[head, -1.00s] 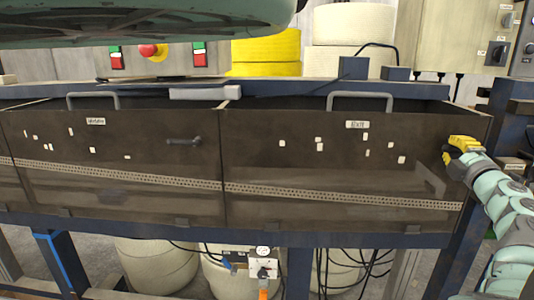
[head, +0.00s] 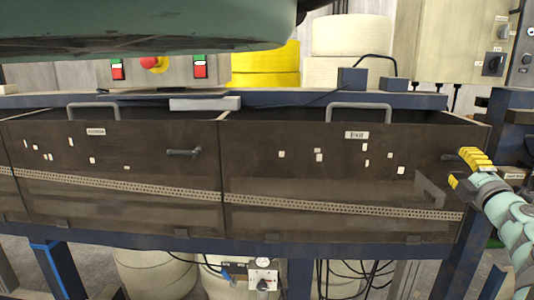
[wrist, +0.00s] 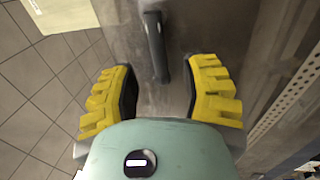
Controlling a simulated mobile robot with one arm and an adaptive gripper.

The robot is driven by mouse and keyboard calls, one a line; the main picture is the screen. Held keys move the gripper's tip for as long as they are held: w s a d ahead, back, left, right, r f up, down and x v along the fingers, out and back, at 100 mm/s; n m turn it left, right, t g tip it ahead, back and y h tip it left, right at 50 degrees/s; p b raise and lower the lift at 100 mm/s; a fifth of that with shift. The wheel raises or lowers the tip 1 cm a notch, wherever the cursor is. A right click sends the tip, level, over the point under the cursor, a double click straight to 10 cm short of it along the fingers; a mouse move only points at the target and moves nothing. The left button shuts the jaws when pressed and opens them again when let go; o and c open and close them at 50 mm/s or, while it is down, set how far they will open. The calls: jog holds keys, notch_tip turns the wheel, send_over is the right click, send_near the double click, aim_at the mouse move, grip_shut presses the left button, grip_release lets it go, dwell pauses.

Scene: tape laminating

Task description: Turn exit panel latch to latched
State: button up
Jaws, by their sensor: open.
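The right-hand dark see-through panel (head: 300,180) has a label (head: 354,135) at its top that looks like "EXIT". Its dark latch lever (wrist: 155,45) shows in the wrist view, running lengthwise between my finger pads with its end near the palm. In the head view only a short piece of the latch (head: 449,157) shows, pointing left and roughly level, at the panel's right end. My gripper (head: 461,170) is open there, with yellow fingers apart. In the wrist view my gripper (wrist: 160,82) straddles the lever, with gaps on both sides; contact is not visible.
The left panel (head: 60,190) has a similar level latch (head: 184,153). Grey handles (head: 359,106) stand on the panels' top edges. A blue frame post (head: 465,215) is close to my arm at the right. A control box (head: 460,50) is behind.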

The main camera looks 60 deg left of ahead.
jog(key=v, duration=0.8)
jog(key=shift+s+d, duration=0.2)
jog(key=shift+d, duration=0.05)
